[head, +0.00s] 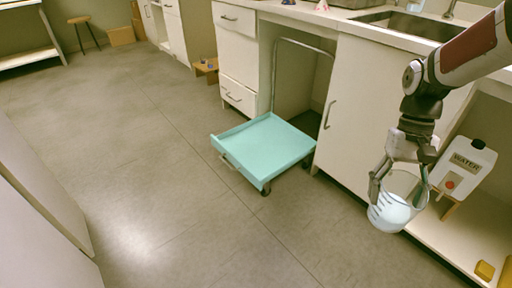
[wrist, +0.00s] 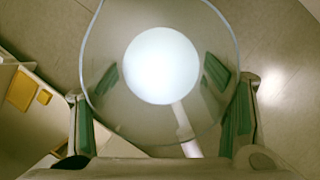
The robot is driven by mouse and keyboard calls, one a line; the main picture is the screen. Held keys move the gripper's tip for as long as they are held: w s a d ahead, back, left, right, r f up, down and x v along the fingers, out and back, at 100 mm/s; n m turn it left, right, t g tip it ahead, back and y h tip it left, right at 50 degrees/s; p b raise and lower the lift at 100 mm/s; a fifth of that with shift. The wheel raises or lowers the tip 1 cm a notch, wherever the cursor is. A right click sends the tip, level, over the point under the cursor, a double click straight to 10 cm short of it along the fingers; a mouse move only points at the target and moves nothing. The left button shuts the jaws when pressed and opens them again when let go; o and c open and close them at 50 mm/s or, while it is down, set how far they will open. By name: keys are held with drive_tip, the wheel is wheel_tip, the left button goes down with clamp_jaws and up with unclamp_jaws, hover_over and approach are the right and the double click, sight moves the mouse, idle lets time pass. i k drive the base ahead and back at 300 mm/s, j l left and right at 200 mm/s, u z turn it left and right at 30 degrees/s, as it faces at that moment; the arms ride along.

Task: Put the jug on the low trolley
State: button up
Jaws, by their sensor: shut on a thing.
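The clear jug (head: 392,212) hangs in my gripper (head: 399,190) at the right of the head view, in front of the lower cabinets. My gripper is shut on the jug, with a finger on each side of it. In the wrist view the jug (wrist: 162,110) fills the middle, with its round pale bottom or contents showing and a green-padded finger on either side. The low trolley (head: 264,150) is a turquoise platform on small wheels with a grey upright handle. It stands on the floor left of my gripper, apart from the jug, and its top is bare.
A white water container (head: 464,169) with a red tap stands on a low shelf (head: 432,229) at the right. A yellow block (head: 485,270) lies on that shelf. A white cabinet door (head: 352,115) stands behind the jug. The floor (head: 150,170) left of the trolley is clear.

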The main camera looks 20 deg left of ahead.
sight(259, 150)
drive_tip(key=i+j+u, duration=0.1)
drive_tip(key=i+u, duration=0.15)
drive_tip(key=u, duration=0.15)
drive_tip(key=i+u, duration=0.2)
drive_tip(key=u, duration=0.2)
drive_tip(key=i+u, duration=0.1)
drive_tip(key=i, duration=0.45)
drive_tip(key=i+l+u, duration=0.15)
drive_tip(key=i, duration=0.4)
drive_tip(key=i+l+u, duration=0.1)
drive_tip(key=i, duration=0.45)
drive_tip(key=l, duration=0.1)
